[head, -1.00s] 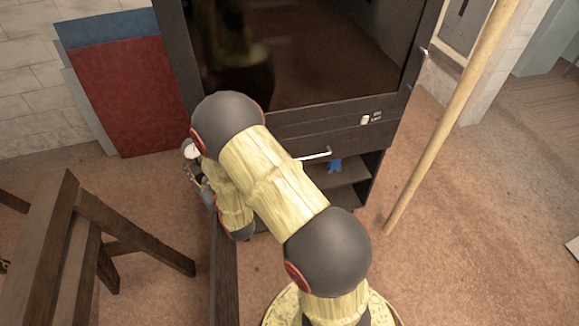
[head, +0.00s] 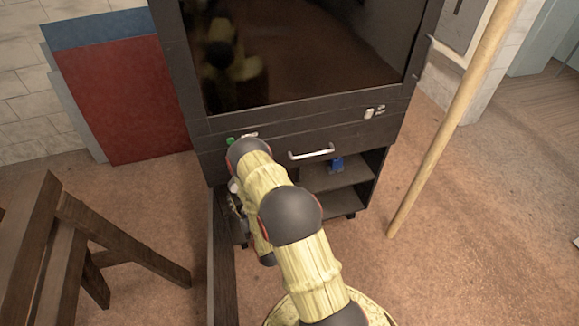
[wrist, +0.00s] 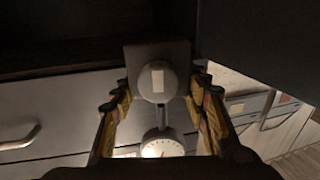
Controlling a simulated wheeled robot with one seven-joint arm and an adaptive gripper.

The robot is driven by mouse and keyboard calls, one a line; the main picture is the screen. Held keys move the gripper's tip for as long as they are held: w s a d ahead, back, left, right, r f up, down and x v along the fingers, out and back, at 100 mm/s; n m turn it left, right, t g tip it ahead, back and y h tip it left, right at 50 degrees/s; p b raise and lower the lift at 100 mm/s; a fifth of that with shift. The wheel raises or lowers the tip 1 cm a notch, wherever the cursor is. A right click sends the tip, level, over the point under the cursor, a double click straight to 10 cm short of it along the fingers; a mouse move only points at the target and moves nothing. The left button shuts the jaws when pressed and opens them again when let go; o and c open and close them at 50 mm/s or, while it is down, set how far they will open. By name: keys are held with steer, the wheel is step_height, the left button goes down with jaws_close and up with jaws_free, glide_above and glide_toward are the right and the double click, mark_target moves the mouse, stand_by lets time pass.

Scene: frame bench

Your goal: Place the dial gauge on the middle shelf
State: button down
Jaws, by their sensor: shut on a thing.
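The dial gauge, with a round white dial (wrist: 163,147) and a grey block with a rounded knob (wrist: 157,82), is between the two fingers of my gripper (wrist: 160,112) in the wrist view. My gripper is shut on it. In the head view my gripper is mostly hidden by my arm, low at the left front of the dark cabinet. The open shelves are at the lower right of the cabinet; a shelf board (head: 331,180) shows there, with a blue object (head: 337,164) above it. The left part of the shelves is hidden behind my arm.
A drawer with a pale handle (head: 311,154) lies above the shelves. An open dark door or panel (head: 223,285) juts forward at the left. A wooden trestle (head: 62,240) stands left, a pale pole (head: 440,140) right.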

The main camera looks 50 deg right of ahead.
steer(key=s+d+f+m+g+h+b, duration=0.1)
steer(key=s+d+f+h+b, duration=0.1)
steer(key=d+f, duration=0.6)
steer(key=s+d+f+m+g+h+b, duration=0.1)
steer(key=s+d+f+b, duration=0.15)
steer(key=d+f, duration=0.55)
steer(key=b+x, duration=0.1)
steer(key=x, duration=0.4)
steer(key=b+x, duration=0.2)
steer(key=x, duration=0.4)
steer(key=b+x, duration=0.2)
steer(key=x, duration=0.4)
steer(key=shift+w+a+f, duration=0.15)
steer(key=shift+w+f, duration=0.2)
steer(key=shift+f, duration=0.05)
steer(key=shift+w+f+b, duration=0.2)
steer(key=shift+f+b, duration=0.05)
steer(key=shift+b, duration=0.15)
step_height(320, 180, down, 3)
steer(key=shift+f+b, duration=0.1)
steer(key=shift+b, duration=0.85)
steer(key=c, duration=1)
jaws_free()
steer(key=shift+s+f, duration=0.1)
steer(key=shift+f, duration=0.05)
